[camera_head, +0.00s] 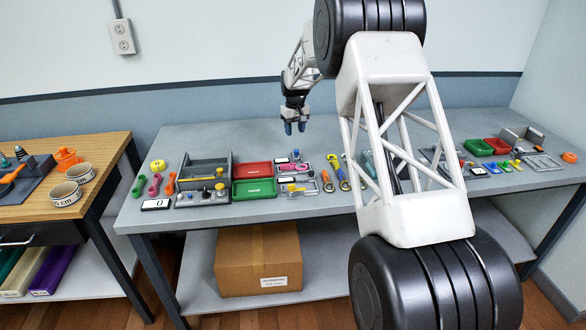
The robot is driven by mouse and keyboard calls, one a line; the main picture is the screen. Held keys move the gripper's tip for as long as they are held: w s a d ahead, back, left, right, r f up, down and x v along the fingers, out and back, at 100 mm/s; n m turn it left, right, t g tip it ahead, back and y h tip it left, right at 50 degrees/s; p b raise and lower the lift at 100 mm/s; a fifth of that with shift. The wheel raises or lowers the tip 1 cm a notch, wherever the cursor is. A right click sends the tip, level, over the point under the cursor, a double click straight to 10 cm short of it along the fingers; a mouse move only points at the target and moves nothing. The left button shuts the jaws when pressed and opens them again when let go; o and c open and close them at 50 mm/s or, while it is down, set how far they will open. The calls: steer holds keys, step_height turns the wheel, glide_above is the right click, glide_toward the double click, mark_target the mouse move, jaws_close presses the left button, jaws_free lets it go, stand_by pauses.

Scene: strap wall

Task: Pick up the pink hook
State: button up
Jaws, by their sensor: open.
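A pink piece (155,184), likely the hook, lies near the left end of the grey table (280,215). It lies between a green piece (139,182) and an orange piece (170,184). Its exact shape is too small to tell.
A grey bin (206,170) stands right of the hooks. Red (252,170) and green (254,188) trays follow. A white display (156,204) lies in front, a yellow round thing (158,165) behind. A wooden bench (105,160) is at left. My arm hides part of the table.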

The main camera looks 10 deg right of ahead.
mark_target(289, 164)
steer(key=shift+s+a+f+n, duration=0.6)
steer(key=shift+s+n, duration=0.55)
steer(key=shift+n, duration=1.25)
steer(key=shift+s+a+f+n, duration=0.6)
steer(key=shift+s+n, duration=0.5)
steer(key=shift+n, duration=1.3)
steer(key=shift+s+a+f+n, duration=0.4)
steer(key=shift+s+f+n, duration=0.55)
steer(key=shift+n, duration=1.45)
steer(key=shift+s+r, duration=0.15)
steer(key=shift+s, duration=0.05)
steer(key=shift+f, duration=1.3)
steer(key=shift+w+f, duration=0.1)
steer(key=shift+f, duration=2.45)
jaws_close()
